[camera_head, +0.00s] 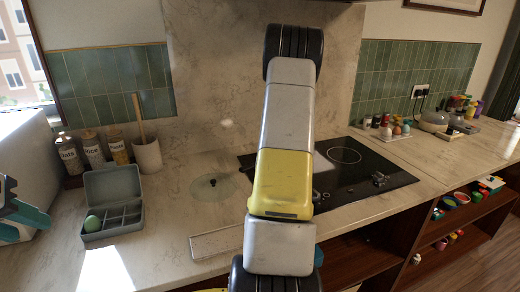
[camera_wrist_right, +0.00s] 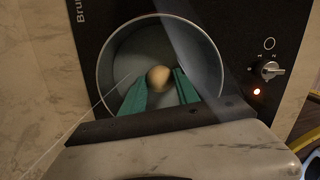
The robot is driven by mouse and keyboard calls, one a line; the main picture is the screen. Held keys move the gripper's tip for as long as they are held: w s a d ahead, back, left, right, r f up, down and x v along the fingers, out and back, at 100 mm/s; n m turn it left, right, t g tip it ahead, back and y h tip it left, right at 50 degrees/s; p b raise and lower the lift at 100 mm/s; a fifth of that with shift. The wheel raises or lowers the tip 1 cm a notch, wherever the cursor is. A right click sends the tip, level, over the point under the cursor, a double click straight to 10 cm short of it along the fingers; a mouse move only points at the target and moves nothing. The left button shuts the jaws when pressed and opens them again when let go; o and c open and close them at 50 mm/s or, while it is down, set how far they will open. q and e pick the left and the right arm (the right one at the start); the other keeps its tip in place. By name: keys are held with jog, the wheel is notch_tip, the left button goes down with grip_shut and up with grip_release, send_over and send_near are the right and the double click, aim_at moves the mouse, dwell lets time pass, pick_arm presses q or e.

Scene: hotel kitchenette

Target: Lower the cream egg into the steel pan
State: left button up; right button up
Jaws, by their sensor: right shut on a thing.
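The cream egg (camera_wrist_right: 158,78) is between the teal fingertips of my right gripper (camera_wrist_right: 160,84) in the right wrist view. The gripper is shut on it, over the inside of the round steel pan (camera_wrist_right: 125,58). The pan stands on the black hob (camera_wrist_right: 250,30). I cannot tell the height of the egg above the pan floor. In the head view my right arm hides the pan, the egg and the right gripper. My left gripper (camera_head: 20,220) is at the left edge of the head view, its teal fingers apart and empty, away from the pan.
A grey compartment box (camera_head: 112,215) with a green egg (camera_head: 92,223) stands open at left. A glass lid (camera_head: 214,187) lies on the counter left of the hob. Jars (camera_head: 93,148) and a utensil pot (camera_head: 147,155) stand behind.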

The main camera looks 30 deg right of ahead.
jog(key=shift+f, duration=0.5)
dwell(0.4)
jog(key=o, duration=0.9)
jog(key=shift+c, duration=0.2)
jog(key=shift+r, duration=0.1)
